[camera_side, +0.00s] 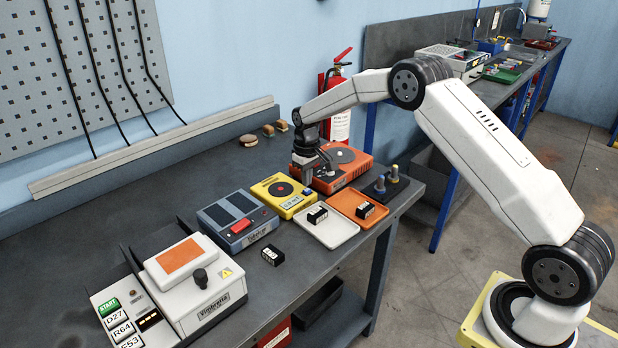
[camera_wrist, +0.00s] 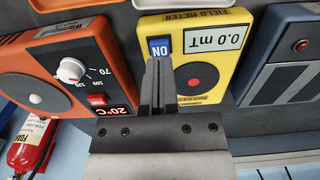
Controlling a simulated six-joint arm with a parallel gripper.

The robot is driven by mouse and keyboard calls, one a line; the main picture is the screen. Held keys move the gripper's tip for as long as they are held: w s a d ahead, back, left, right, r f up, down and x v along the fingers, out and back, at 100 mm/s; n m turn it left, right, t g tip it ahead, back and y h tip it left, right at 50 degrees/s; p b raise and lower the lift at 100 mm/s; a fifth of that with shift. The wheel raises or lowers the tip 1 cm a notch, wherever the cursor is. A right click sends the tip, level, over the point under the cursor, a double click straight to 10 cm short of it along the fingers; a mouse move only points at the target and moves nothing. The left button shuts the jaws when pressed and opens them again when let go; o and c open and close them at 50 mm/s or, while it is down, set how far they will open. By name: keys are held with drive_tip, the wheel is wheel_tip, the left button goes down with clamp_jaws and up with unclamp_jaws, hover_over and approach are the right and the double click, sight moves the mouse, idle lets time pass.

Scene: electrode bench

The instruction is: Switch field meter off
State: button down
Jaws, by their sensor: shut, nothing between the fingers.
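The yellow field meter (camera_side: 272,190) stands on the dark bench between a blue-grey device and an orange one. In the wrist view the field meter (camera_wrist: 215,83) shows a white display reading 0.0 mT, a black round disc with a red centre, and a blue switch (camera_wrist: 160,46) marked ON. My gripper (camera_wrist: 157,64) is shut and empty. In the wrist view its fingertips overlap the switch's lower edge; I cannot tell whether they touch it. In the side view my gripper (camera_side: 307,178) is over the right end of the field meter, by the orange device.
The orange hot plate (camera_side: 345,165) with a dial and red switch is close beside my gripper. The blue-grey device (camera_side: 237,220) with a red button is on the other side. A white tray (camera_side: 340,236) and an orange tray (camera_side: 372,219) lie in front, each holding a black block.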

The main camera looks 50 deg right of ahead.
drive_tip(key=shift+f, duration=1)
idle(0.9)
drive_tip(key=shift+r, duration=3)
drive_tip(key=shift+s+a, duration=0.1)
drive_tip(key=shift+s+a+r, duration=0.3)
drive_tip(key=shift+s, duration=0.05)
drive_tip(key=s+a+t, duration=0.1)
drive_tip(key=s+a, duration=0.2)
drive_tip(key=s, duration=0.6)
drive_tip(key=s+a+r, duration=0.1)
drive_tip(key=s+a, duration=0.2)
drive_tip(key=s, duration=0.6)
drive_tip(key=s+a+r+t, duration=0.1)
drive_tip(key=s+a, duration=0.2)
drive_tip(key=s, duration=0.7)
drive_tip(key=shift+a+t, duration=0.3)
drive_tip(key=shift+a, duration=0.05)
drive_tip(key=shift+s, duration=0.1)
